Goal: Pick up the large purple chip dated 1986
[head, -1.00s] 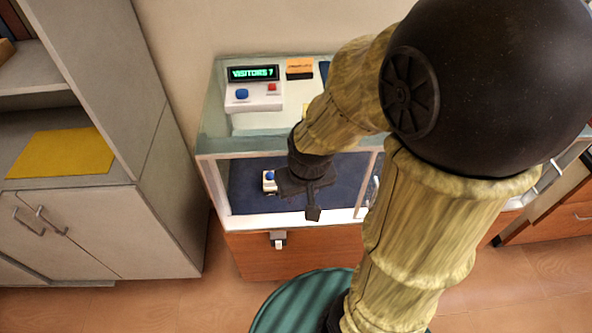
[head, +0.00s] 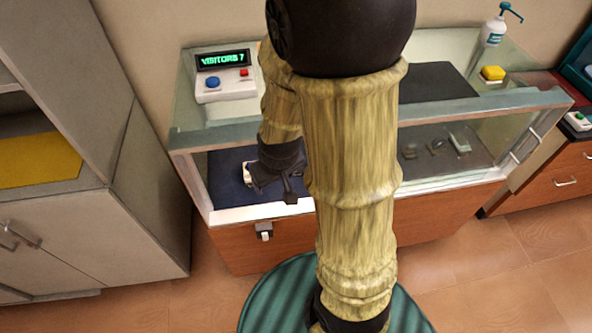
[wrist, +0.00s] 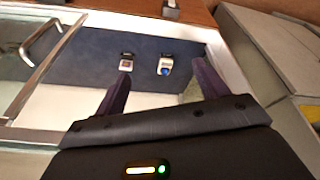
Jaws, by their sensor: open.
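My gripper (head: 284,190) is at the front of the glass display case (head: 262,213), at the left part of its opening. In the wrist view my gripper (wrist: 160,80) is open and empty, its two dark fingers apart, pointing over the dark blue case floor (wrist: 95,52). I cannot make out a purple chip or a 1986 date in any view. My arm hides the middle of the case.
Small dark and pale pieces (head: 437,147) lie in the case's right part. A grey cabinet (head: 75,200) stands left. A lock (head: 264,231) is on the case front.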

